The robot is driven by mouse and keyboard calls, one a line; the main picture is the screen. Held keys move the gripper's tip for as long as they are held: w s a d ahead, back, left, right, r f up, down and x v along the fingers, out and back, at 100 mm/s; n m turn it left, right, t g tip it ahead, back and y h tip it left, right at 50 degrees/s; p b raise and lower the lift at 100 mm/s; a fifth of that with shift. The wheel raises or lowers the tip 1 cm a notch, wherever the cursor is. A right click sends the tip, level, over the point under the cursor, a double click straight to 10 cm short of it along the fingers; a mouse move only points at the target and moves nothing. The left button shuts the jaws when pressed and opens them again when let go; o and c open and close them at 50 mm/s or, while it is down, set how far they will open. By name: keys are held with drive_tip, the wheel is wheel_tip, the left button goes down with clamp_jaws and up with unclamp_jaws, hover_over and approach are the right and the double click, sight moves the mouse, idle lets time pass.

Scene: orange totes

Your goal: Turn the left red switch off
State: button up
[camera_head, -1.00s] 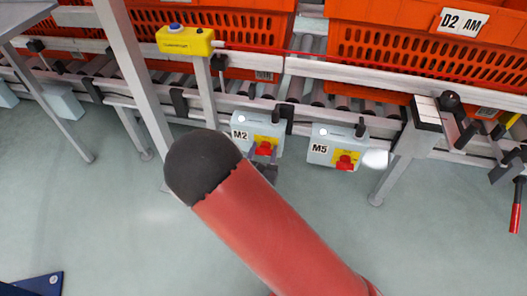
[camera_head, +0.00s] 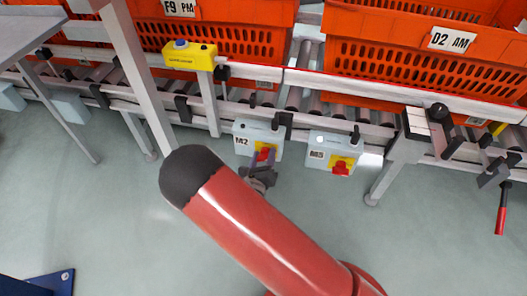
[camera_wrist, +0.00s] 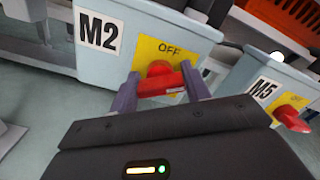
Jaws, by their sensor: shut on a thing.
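The left red switch (camera_wrist: 160,78) is on the yellow OFF plate of the grey box marked M2 (camera_wrist: 140,30). In the head view that box (camera_head: 250,138) hangs under the conveyor rail, its switch (camera_head: 265,152) partly hidden by my gripper. My gripper (camera_wrist: 160,88) has its two fingers on either side of the red handle and is shut on it. The handle lies roughly level between the fingers, slightly tilted. In the head view my gripper (camera_head: 262,168) is just below the M2 box, beyond my red arm.
The M5 box (camera_head: 325,150) with its own red switch (camera_head: 341,168) hangs close to the right. Orange totes (camera_head: 420,65) stand on the roller conveyor above. A yellow button box (camera_head: 190,57) is at upper left. Metal legs stand on both sides; the floor below is open.

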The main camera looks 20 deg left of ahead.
drive_tip(key=n+p, duration=0.4)
drive_tip(key=n, duration=0.2)
drive_tip(key=shift+a+n+p, duration=0.1)
drive_tip(key=shift+n+p, duration=0.2)
drive_tip(key=n+p, duration=0.1)
drive_tip(key=n, duration=0.1)
drive_tip(key=n+p, duration=0.1)
drive_tip(key=n, duration=0.1)
drive_tip(key=shift+f+n, duration=0.2)
drive_tip(key=shift+n, duration=0.2)
drive_tip(key=shift+c, duration=0.2)
drive_tip(key=shift+o, duration=0.2)
drive_tip(key=o, duration=1)
drive_tip(key=shift+c, duration=0.2)
drive_tip(key=shift+s, duration=0.15)
drive_tip(key=s, duration=0.7)
drive_tip(key=shift+s, duration=0.3)
